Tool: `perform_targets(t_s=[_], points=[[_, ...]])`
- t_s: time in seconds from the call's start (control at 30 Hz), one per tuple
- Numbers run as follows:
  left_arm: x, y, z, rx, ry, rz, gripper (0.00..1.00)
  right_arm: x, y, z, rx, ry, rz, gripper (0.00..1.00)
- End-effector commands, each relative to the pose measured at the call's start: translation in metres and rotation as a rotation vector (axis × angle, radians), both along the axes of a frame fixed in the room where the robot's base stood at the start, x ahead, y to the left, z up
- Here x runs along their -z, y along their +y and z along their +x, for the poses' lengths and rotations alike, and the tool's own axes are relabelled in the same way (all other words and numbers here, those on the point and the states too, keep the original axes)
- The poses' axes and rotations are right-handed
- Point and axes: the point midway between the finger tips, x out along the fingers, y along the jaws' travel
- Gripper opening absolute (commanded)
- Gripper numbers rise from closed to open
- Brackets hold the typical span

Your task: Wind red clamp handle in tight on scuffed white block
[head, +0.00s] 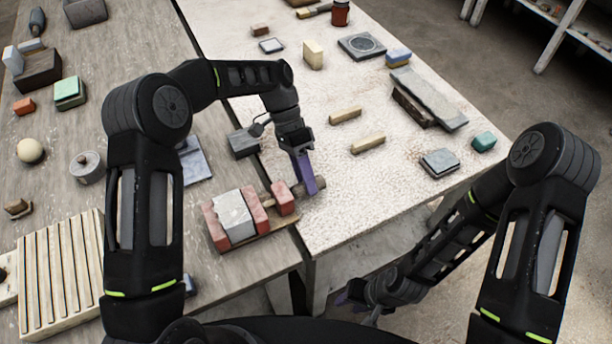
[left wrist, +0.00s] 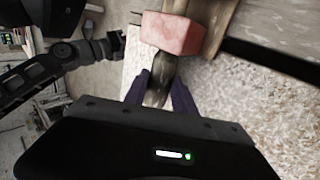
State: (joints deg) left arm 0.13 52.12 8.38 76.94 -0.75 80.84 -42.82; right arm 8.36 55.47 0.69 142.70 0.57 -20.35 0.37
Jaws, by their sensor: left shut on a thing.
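The clamp has red blocks (head: 283,197) on a wooden base at the near edge of the left table. The scuffed white block (head: 235,216) sits between two of its red jaws, and I cannot tell how tightly. The clamp's handle looks dark brown, not red; it shows in the left wrist view (left wrist: 158,88), beside a red block (left wrist: 172,32). My left gripper (head: 308,180) has purple fingers shut on this handle, which they partly hide. My right gripper (head: 345,297) hangs low by the table's front edge, away from the clamp; its fingers are unclear.
A grey block (head: 243,143) lies behind the clamp. Two wooden sticks (head: 368,144) and a grey slab (head: 430,98) lie on the pale right table. A slatted wooden rack (head: 62,270) is at the left front.

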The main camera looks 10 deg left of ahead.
Motion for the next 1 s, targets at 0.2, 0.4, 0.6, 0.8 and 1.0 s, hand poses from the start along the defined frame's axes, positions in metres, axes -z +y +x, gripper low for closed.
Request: perform_targets(t_s=[0.2,0.4,0.6,0.8,1.0], points=[[0.001,0.0,0.0,-0.001,0.0,0.001,0.46,0.0,0.0,0.0,0.0,0.0,0.001,0.36],[0.0,0.0,0.0,0.0,-0.001,0.001,0.53,0.0,0.0,0.0,-0.001,-0.001,0.001,0.36],[0.001,0.0,0.0,0.001,-0.002,0.002,0.53,0.002,0.0,0.0,-0.001,-0.001,0.001,0.36],[0.004,0.0,0.0,0.002,-0.025,0.017,0.53,0.017,0.0,0.0,-0.001,-0.001,0.001,0.36],[0.007,-0.001,-0.001,0.004,-0.084,0.056,0.53,0.049,0.0,0.0,-0.001,-0.001,0.001,0.36]])
